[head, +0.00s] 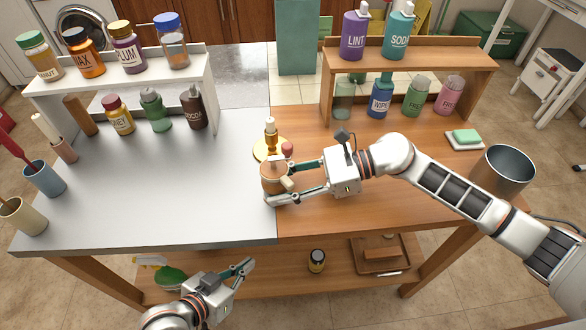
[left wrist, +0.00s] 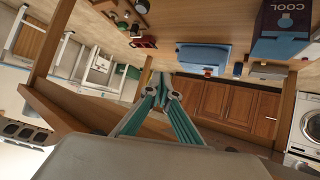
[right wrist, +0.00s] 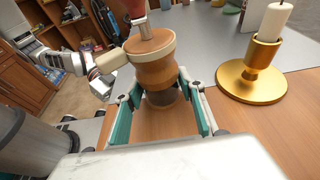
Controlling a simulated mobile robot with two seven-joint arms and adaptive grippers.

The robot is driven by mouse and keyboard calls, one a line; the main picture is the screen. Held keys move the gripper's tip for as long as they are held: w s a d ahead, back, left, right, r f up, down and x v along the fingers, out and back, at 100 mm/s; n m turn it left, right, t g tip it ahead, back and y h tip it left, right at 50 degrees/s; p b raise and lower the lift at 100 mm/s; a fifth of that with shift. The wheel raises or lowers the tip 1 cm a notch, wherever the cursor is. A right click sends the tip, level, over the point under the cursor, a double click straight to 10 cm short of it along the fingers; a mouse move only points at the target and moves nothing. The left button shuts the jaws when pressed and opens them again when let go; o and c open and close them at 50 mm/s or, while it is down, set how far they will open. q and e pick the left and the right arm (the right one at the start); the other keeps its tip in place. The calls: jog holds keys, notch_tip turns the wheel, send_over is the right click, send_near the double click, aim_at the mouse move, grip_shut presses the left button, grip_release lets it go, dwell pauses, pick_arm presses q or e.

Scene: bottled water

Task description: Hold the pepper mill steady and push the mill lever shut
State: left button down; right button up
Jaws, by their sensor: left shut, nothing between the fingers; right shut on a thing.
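The wooden pepper mill (head: 270,178) stands upright near the middle of the table, by the seam between grey and wooden tops. In the right wrist view the mill (right wrist: 156,76) has a round body, a metal neck with a dark red knob on top, and a pale lever (right wrist: 112,61) sticking out to the left. The lever (head: 288,183) also shows in the head view. My right gripper (head: 270,182) is shut on the mill's body, one finger on each side. My left gripper (head: 250,264) is shut and empty, low in front of the table edge.
A brass candle holder (right wrist: 251,78) with a white candle stands close behind the mill. Bottle racks stand at the back left (head: 120,77) and back right (head: 410,55). A metal bin (head: 503,172) is at the right. The grey top (head: 150,190) is clear at the front.

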pick_arm(q)
jog(key=s+d+r+m+g+h, duration=0.3)
jog(key=s+d+r+m+g, duration=0.15)
jog(key=d+r, duration=0.4)
jog(key=s+d+r+m+g+h, duration=0.2)
jog(key=s+d+r+m+g, duration=0.3)
jog(key=d+r, duration=0.4)
jog(key=w+a+r+n+t+y, duration=0.1)
jog(key=w+a+r+n+y, duration=0.1)
jog(key=w+r, duration=0.5)
jog(key=w+a+r+n+t+y, duration=0.1)
jog(key=w+a+r+y, duration=0.4)
jog(key=r, duration=0.8)
jog(key=shift+w+a+n+y, duration=0.2)
jog(key=shift+w+n+y, duration=0.5)
jog(key=shift+w, duration=0.6)
